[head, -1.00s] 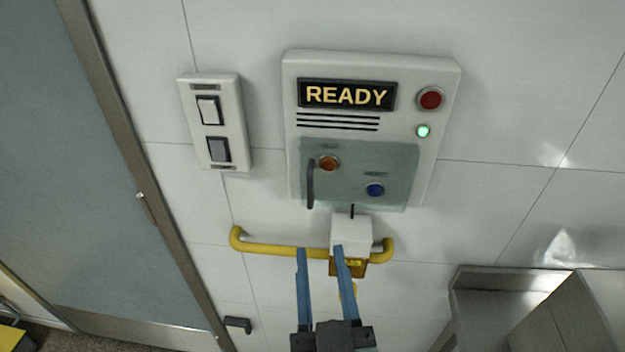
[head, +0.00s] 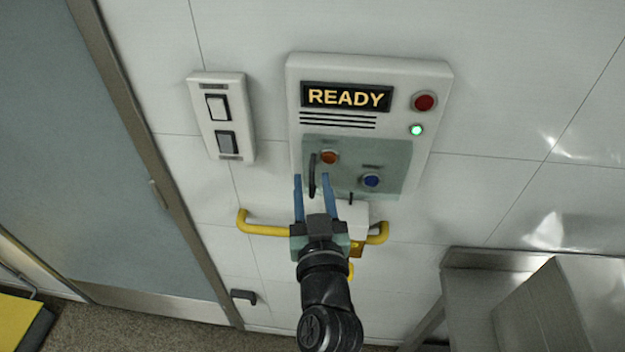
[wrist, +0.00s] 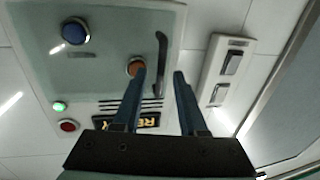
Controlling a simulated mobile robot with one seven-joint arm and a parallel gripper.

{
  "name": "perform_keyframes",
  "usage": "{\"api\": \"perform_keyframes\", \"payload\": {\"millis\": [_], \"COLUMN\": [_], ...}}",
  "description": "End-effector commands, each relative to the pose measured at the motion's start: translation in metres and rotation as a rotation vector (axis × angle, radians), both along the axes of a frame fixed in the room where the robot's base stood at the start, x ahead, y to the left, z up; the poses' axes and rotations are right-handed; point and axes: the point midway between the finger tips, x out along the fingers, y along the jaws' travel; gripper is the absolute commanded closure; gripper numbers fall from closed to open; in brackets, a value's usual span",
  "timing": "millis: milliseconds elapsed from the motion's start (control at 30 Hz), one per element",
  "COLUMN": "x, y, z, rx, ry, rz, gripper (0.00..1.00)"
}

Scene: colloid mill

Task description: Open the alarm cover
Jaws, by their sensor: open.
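The alarm cover (head: 398,157) is a clear greenish panel over the lower part of the white "READY" box (head: 440,85). It lies flat over an orange button (head: 329,157) and a blue button (head: 371,181). Its dark curved handle (head: 312,176) is at its left side. My gripper (head: 312,178) is open, its two blue fingers pointing up, one on each side of the handle in the head view. In the wrist view the handle (wrist: 161,62) stands beyond the fingertips, between their lines. I cannot tell whether the fingers touch it.
A white two-switch plate (head: 222,118) is on the wall left of the box. A yellow rail (head: 262,229) with a white block (head: 355,212) runs below it. A door (head: 80,130) is at the left and steel units (head: 490,259) are at the lower right.

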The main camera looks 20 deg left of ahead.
Motion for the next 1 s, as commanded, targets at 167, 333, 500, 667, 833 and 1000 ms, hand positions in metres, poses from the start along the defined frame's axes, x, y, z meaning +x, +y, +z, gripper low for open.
{"api": "perform_keyframes", "payload": {"millis": [167, 333, 500, 667, 833, 1000], "x": [0.0011, 0.0010, 0.0009, 0.0009, 0.0008, 0.0008], "y": [0.0009, 0.0007, 0.0007, 0.0007, 0.0005, 0.0006], "z": [-0.0007, -0.0005, -0.0004, -0.0004, -0.0003, -0.0003], "rx": [0.000, 0.001, 0.001, 0.001, 0.001, 0.001], "ry": [0.001, 0.000, 0.000, 0.000, 0.000, 0.000], "rz": [0.001, 0.000, 0.000, 0.000, 0.000, 0.000], "gripper": [0.58, 0.69, 1.00, 1.00, 1.00, 1.00]}}
